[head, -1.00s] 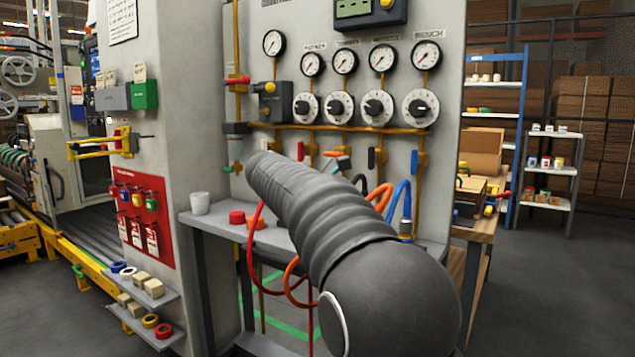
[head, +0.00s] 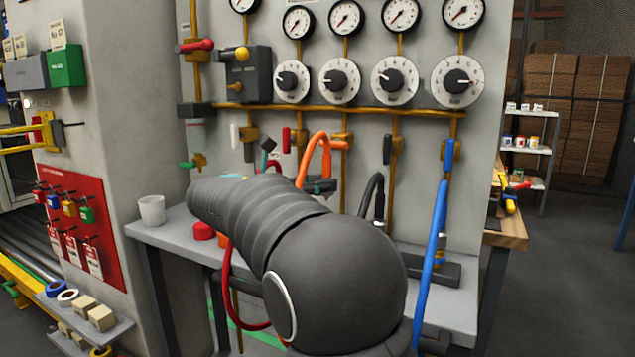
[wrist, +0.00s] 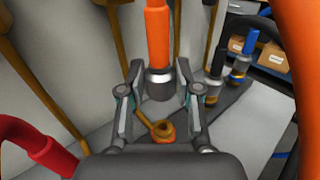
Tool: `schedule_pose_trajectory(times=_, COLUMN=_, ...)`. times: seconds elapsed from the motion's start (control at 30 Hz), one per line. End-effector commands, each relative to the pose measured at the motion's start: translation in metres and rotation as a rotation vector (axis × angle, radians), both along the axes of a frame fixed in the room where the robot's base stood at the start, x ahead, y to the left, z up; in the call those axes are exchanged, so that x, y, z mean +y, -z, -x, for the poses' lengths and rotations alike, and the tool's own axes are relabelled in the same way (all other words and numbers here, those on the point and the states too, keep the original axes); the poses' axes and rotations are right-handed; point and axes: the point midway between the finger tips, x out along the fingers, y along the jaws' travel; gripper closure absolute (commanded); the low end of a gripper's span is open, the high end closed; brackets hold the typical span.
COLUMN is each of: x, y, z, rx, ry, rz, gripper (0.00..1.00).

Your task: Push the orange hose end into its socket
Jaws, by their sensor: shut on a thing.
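The orange hose (head: 318,142) arches up in front of the panel in the head view. In the wrist view its orange end (wrist: 157,30) has a metal collar (wrist: 159,83) between my fingers. My gripper (wrist: 159,95) is shut on this end. In the head view my gripper (head: 320,186) is partly hidden by my arm. A brass looped fitting (wrist: 155,127) with an orange patch under it shows below the collar in the wrist view. This may be the socket. A gap seems to lie between them, but I cannot tell its depth.
The black hose end (wrist: 215,63) and blue hose end (wrist: 250,42) stand upright to the right on a dark strip. A red hose (wrist: 45,150) is at the left. The grey bench (head: 455,312) has a white cup (head: 152,210). Valves line the panel behind.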

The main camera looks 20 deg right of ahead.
Motion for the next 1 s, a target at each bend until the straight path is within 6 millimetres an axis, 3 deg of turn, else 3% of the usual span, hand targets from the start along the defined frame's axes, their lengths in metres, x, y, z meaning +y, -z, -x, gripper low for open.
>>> schedule_pose_trajectory(times=0.5, x=-0.001, y=0.040, z=0.000, rx=-0.001, ry=0.002, rz=-0.002, gripper=1.00)
schedule_pose_trajectory(times=1.0, x=-0.001, y=0.045, z=0.000, rx=0.000, ry=0.002, rz=-0.002, gripper=1.00)
